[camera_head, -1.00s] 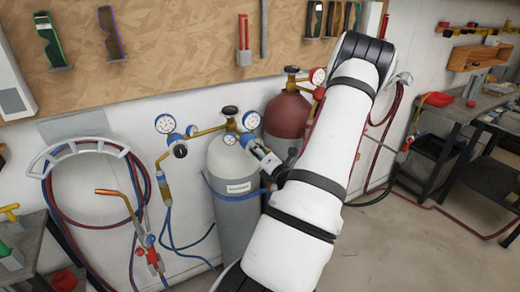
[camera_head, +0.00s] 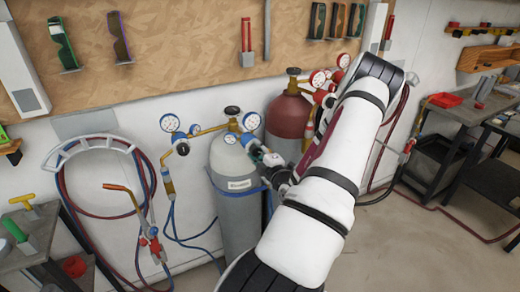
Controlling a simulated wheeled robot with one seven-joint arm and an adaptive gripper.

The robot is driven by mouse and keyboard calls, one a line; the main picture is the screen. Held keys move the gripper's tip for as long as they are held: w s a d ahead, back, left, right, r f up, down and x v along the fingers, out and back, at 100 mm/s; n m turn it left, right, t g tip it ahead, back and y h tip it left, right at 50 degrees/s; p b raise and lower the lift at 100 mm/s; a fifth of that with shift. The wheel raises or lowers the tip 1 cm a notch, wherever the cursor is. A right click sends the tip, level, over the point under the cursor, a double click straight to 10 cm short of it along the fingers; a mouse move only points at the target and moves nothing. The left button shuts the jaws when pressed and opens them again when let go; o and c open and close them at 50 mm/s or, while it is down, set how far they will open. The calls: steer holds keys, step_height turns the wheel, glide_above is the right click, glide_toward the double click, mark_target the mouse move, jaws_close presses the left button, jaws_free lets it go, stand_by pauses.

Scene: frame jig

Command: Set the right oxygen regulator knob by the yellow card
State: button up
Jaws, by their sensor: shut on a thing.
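A grey oxygen cylinder (camera_head: 240,215) stands against the wall with two regulators on a brass manifold. The left regulator (camera_head: 169,122) has blue-rimmed gauges and a dark knob (camera_head: 183,148) facing out. The right regulator (camera_head: 251,121) has a large gauge and a smaller gauge (camera_head: 230,138). My gripper (camera_head: 264,157) is at the right regulator, just below its large gauge. It is shut on what appears to be the right regulator knob, which the fingers mostly hide. I cannot make out a yellow card.
A red cylinder (camera_head: 288,115) with its own gauges stands close behind my arm. Hoses hang on a wall holder (camera_head: 90,147), with a torch (camera_head: 130,200) beside them. Side tables stand at far left (camera_head: 40,245) and right (camera_head: 470,115).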

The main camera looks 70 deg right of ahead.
steer(key=shift+m, duration=0.6)
steer(key=o, duration=1.2)
steer(key=v, duration=1.2)
